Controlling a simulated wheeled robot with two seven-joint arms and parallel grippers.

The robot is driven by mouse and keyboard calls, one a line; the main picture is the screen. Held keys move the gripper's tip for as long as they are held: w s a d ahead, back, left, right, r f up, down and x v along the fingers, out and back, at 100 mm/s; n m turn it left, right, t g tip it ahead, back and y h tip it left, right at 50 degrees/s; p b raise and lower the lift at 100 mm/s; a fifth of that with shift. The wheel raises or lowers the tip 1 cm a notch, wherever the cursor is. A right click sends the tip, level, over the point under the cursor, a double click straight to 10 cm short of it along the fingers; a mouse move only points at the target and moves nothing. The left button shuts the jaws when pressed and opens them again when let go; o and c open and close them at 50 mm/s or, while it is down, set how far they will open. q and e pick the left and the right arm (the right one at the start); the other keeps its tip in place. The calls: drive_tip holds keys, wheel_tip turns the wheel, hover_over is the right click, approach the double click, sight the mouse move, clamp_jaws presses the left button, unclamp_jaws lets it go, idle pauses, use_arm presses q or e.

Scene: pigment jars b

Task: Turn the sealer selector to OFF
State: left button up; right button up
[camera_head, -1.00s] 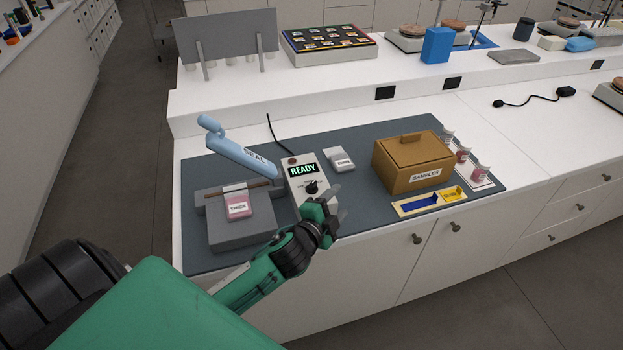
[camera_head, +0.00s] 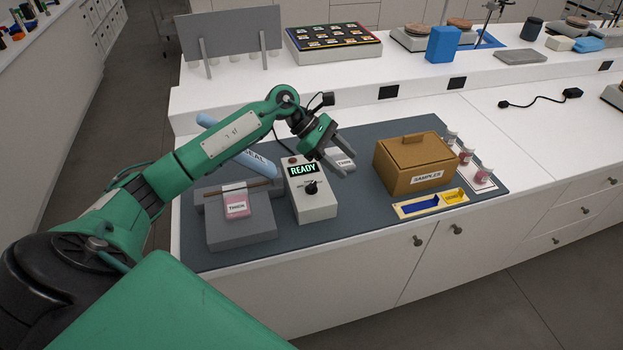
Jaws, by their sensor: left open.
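The sealer's control box (camera_head: 315,205) is pale grey and stands on the dark mat, with a display (camera_head: 303,169) reading READY. Its black selector knob (camera_head: 311,187) is in plain view on the sloped top; the small labels by it are too small to read. The grey sealer base (camera_head: 240,234) with a THICK pouch (camera_head: 237,206) is to the left. The blue SEAL lever (camera_head: 258,162) is raised and partly hidden behind my left arm. My left gripper (camera_head: 347,163) is open and empty, above and right of the box, apart from the knob. My right gripper is not in view.
A THIN pouch (camera_head: 342,159) lies behind my left gripper, partly hidden. A brown SAMPLES box (camera_head: 411,165), a yellow-and-blue tray (camera_head: 416,207) and several small jars (camera_head: 466,156) stand to the right. The mat (camera_head: 355,212) is clear between control box and SAMPLES box.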

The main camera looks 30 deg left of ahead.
use_arm(q)
drive_tip(key=s+a+r+m+g+y, duration=0.15)
drive_tip(key=a+y, duration=0.35)
drive_tip(key=a, duration=0.8)
drive_tip(key=b, duration=0.3)
approach(312, 184)
drive_tip(key=shift+g+y, duration=0.3)
drive_tip(key=shift+g, duration=0.05)
drive_tip(key=x, duration=0.7)
drive_tip(key=shift+w+d+f, duration=0.1)
drive_tip(key=shift+w+d, duration=0.15)
drive_tip(key=shift+d+f+m, duration=0.2)
drive_tip(key=shift+f+m, duration=0.05)
drive_tip(key=shift+f, duration=0.25)
